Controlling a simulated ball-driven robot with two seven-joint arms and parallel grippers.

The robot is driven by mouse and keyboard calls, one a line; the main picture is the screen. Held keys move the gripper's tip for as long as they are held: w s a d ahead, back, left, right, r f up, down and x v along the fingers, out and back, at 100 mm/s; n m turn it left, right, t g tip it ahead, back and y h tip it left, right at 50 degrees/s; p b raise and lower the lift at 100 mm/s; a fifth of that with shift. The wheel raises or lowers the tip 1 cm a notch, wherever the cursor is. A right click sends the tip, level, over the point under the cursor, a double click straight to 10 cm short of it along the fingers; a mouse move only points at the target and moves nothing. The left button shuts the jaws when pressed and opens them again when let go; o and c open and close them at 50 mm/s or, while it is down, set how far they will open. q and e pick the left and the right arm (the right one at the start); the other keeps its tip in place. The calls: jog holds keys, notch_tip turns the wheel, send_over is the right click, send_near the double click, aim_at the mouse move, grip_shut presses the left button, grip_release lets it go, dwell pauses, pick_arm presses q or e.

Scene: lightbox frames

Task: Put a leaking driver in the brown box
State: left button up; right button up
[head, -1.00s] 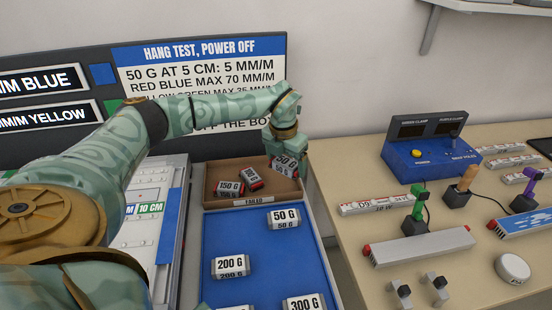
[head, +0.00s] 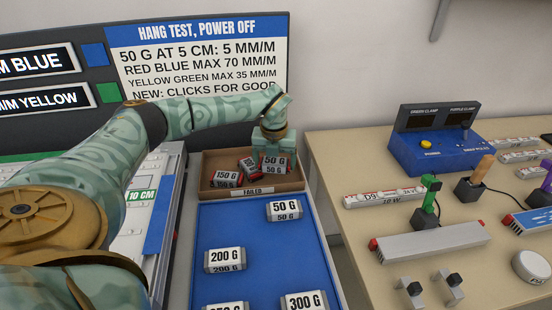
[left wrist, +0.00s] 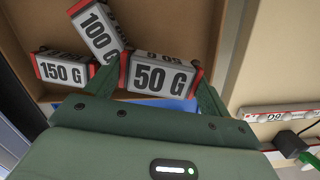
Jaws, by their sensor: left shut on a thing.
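The brown box (head: 284,187), labelled FAILED, stands at the far end of the blue tray. My left gripper (head: 274,152) is over its right part, pointing down, shut on a 50 G block with red ends (head: 273,166). In the left wrist view that 50 G block (left wrist: 160,76) sits between the two fingers, inside the box outline. A 150 G block (head: 227,176) and a 100 G block (head: 247,165) lie in the box to its left; both show in the left wrist view. I cannot tell whether the held block touches the box floor. My right gripper is not in view.
The blue tray (head: 240,225) holds another 50 G block (head: 283,210), a 200 G block (head: 225,260) and a 300 G block (head: 304,301). On the right bench are a blue clamp unit (head: 434,150) and a light bar (head: 385,196). A sign board (head: 200,60) stands behind.

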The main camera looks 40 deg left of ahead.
pick_arm(q)
jog(key=shift+r, duration=0.1)
jog(key=o, duration=0.9)
notch_tip(320, 180, up, 16)
jog(key=s+d+p, duration=0.1)
jog(key=p, duration=0.4)
jog(key=shift+s, duration=0.3)
jog(key=shift+d, duration=0.15)
